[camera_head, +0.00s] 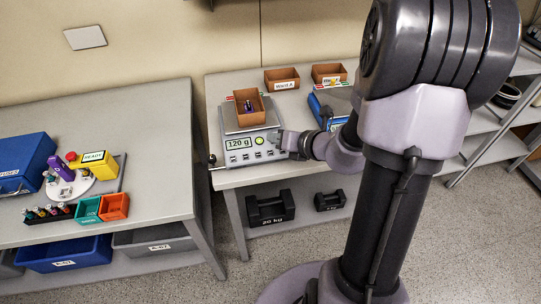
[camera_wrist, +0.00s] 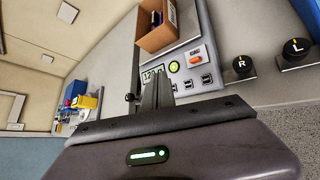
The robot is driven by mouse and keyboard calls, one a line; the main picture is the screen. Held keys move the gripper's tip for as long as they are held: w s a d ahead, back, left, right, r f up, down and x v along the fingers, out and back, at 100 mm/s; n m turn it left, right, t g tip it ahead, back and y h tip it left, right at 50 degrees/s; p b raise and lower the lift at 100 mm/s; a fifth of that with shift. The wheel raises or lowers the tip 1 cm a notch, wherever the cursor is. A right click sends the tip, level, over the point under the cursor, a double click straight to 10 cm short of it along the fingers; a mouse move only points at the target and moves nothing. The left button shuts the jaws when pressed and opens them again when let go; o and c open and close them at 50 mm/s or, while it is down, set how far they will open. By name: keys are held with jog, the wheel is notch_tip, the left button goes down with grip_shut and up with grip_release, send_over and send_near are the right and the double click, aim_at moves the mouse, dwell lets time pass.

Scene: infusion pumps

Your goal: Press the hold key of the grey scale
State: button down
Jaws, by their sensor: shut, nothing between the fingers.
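The grey scale (camera_head: 274,125) stands on the right-hand bench, and its display (camera_head: 238,143) reads 120 g. A green round light (camera_head: 259,141) and a row of small keys (camera_head: 246,156) are on its front panel; their labels are too small to read. My gripper (camera_head: 284,141) is shut and empty at the right side of the panel. In the wrist view its fingers (camera_wrist: 157,84) overlap the display area and cover part of the panel. Keys (camera_wrist: 188,83) and an orange key (camera_wrist: 195,60) show to their right. I cannot tell whether the fingers touch the scale.
A brown box (camera_head: 249,118) holding a dark item sits on the scale's pan. A blue device (camera_head: 318,112) stands to the right, partly hidden by my arm. Two brown boxes, one marked Ward A (camera_head: 283,86), stand behind.

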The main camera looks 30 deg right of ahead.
aim_at(265, 149)
jog(key=f+b, duration=0.1)
jog(key=f, duration=0.1)
jog(key=w+f+b, duration=0.1)
jog(key=f+b, duration=0.2)
jog(key=f, duration=0.1)
jog(key=shift+w+d+f+b, duration=0.15)
jog(key=shift+w+b, duration=0.15)
jog(key=shift+w, duration=0.05)
dwell(1.5)
jog(key=shift+w+f, duration=0.1)
jog(key=shift+f, duration=0.25)
jog(key=shift+d+f+b, duration=0.1)
jog(key=shift+f+b, duration=0.25)
jog(key=shift+b, duration=0.15)
jog(key=shift+r, duration=0.15)
dwell(0.5)
jog(key=shift+r+p, duration=0.6)
jog(key=shift+p, duration=0.05)
jog(key=shift+r, duration=0.1)
jog(key=r+p, duration=0.1)
jog(key=s+r+p, duration=0.1)
jog(key=r, duration=0.1)
jog(key=r+p, duration=0.1)
jog(key=p, duration=0.1)
jog(key=shift+s+a+r, duration=0.25)
jog(key=shift+r, duration=0.1)
